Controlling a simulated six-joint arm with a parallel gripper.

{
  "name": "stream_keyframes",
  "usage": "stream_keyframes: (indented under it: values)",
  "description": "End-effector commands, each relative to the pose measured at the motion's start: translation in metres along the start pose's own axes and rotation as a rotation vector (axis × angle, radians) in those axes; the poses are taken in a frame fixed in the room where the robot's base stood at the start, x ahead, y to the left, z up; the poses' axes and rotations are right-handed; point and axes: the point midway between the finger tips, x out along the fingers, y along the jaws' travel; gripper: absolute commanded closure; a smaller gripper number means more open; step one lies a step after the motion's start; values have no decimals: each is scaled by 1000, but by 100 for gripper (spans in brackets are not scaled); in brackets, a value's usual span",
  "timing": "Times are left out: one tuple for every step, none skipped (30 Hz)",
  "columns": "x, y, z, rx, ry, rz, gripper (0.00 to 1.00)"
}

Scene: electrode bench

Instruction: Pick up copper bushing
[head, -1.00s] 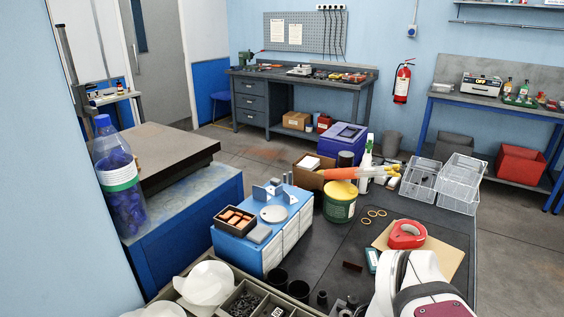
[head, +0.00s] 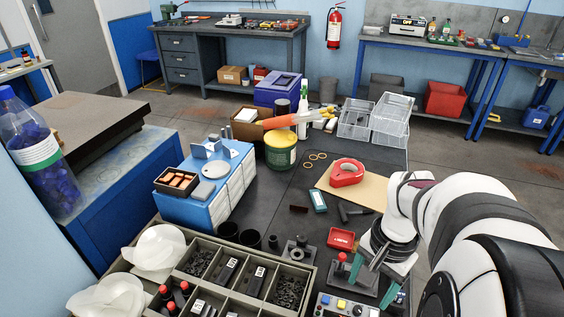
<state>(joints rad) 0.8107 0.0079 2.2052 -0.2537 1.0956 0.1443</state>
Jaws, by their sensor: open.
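My gripper (head: 378,286) is at the lower right in the head view, its two greenish fingers apart with nothing seen between them. It is over the front of the dark bench, beside a red-knobbed fixture. Several copper-coloured blocks (head: 177,180) lie in a small dark tray (head: 158,186) on the blue drawer unit, left of and well away from my gripper. Several thin gold-coloured rings (head: 316,156) lie on the dark bench top behind the gripper. I cannot tell which piece, if any, is the copper bushing.
A divided grey bin (head: 312,279) with dark parts stands left of my gripper. A red tape dispenser (head: 347,172), a red box (head: 341,239) and a green-yellow tub (head: 281,150) stand on the bench. A control box (head: 345,305) is at the front edge.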

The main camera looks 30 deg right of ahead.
Motion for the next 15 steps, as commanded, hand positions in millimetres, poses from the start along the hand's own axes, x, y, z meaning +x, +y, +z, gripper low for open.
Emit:
stream_keyframes:
  values:
    - [10,24,-30,107,4,10,29]
    - [14,36,-44,157,9,14,29]
    - [20,51,-59,208,16,18,29]
    - [23,60,-66,237,19,21,29]
    - [25,66,-72,258,21,22,29]
    - [27,72,-76,275,25,24,29]
    - [27,74,-78,281,26,24,29]
    - [27,75,-78,283,27,24,29]
    - [28,74,-78,283,27,24,29]
    - [29,74,-78,281,26,25,29]
    - [32,74,-78,281,24,25,29]
    - [39,74,-77,279,22,26,29]
    - [46,74,-77,278,21,27,29]
    - [55,74,-77,279,20,26,29]
    - [68,75,-76,278,18,27,29]
